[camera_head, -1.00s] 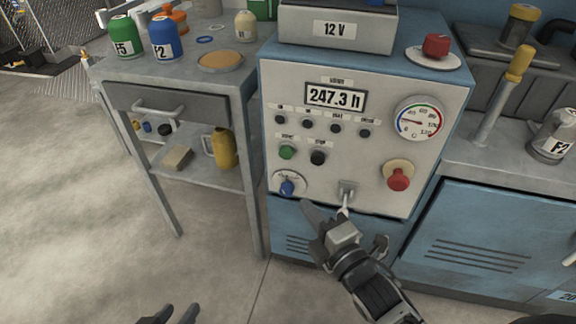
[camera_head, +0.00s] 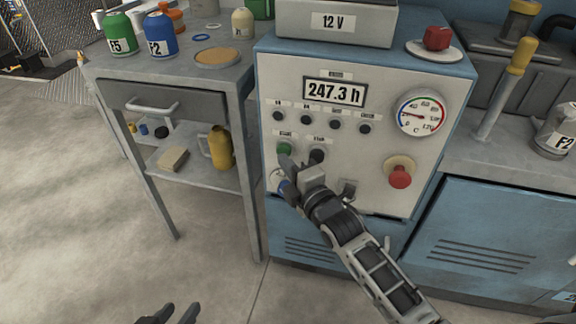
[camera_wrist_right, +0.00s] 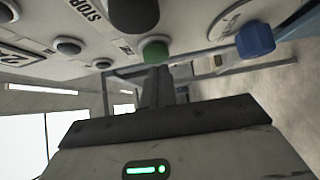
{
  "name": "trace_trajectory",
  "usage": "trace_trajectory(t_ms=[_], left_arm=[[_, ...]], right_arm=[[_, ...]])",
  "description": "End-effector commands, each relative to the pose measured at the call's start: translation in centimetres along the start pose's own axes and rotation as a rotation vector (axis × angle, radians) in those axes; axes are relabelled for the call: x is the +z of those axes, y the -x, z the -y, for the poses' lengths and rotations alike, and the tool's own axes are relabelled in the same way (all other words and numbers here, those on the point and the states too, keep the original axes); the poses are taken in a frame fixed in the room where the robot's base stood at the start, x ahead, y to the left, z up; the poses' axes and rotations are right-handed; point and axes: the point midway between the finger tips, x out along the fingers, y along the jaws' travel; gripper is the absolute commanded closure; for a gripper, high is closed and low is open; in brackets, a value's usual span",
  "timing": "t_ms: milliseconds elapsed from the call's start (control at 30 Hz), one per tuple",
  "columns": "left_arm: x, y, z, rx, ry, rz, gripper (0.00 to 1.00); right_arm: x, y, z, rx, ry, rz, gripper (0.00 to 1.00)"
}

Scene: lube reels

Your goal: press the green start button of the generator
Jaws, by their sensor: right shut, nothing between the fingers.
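The generator's front panel (camera_head: 266,85) is upright and cream-coloured. The green start button (camera_head: 284,148) sits on its lower left, below the row of small dark buttons, and also shows in the right wrist view (camera_wrist_right: 155,50). My right gripper (camera_head: 287,162) is shut and empty, its fingertips just below the green button in the head view. In the right wrist view the fingertips (camera_wrist_right: 160,72) point at the green button; I cannot tell if they touch it. My left gripper (camera_head: 172,315) is open and empty at the bottom edge, far from the panel.
The black stop button (camera_head: 317,155) is right of the green one. A blue knob (camera_head: 283,187) lies just below, partly covered by my right gripper. A red knob (camera_head: 400,177) is further right. A grey side table (camera_head: 110,70) with bottles stands left.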

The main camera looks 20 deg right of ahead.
Motion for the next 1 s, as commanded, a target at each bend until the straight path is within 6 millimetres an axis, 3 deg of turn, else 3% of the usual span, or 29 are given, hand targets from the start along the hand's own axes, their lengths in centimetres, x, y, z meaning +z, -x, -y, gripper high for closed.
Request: trace_trajectory(t_ms=[433, 667, 1000], left_arm=[[0.3, 0.2, -0.4, 0.007, 0.002, 0.003, 0.64], [0.6, 0.3, -0.2, 0.003, 0.002, 0.023, 0.64], [0.8, 0.3, 0.1, -0.004, 0.003, 0.031, 0.64]], right_arm=[[0.5, -0.4, 0.0, -0.001, 0.001, 0.000, 1.00], [2.0, -1.9, -0.1, 0.000, 0.003, 0.002, 1.00], [2.0, -1.8, -0.1, -0.003, 0.004, 0.005, 1.00]])
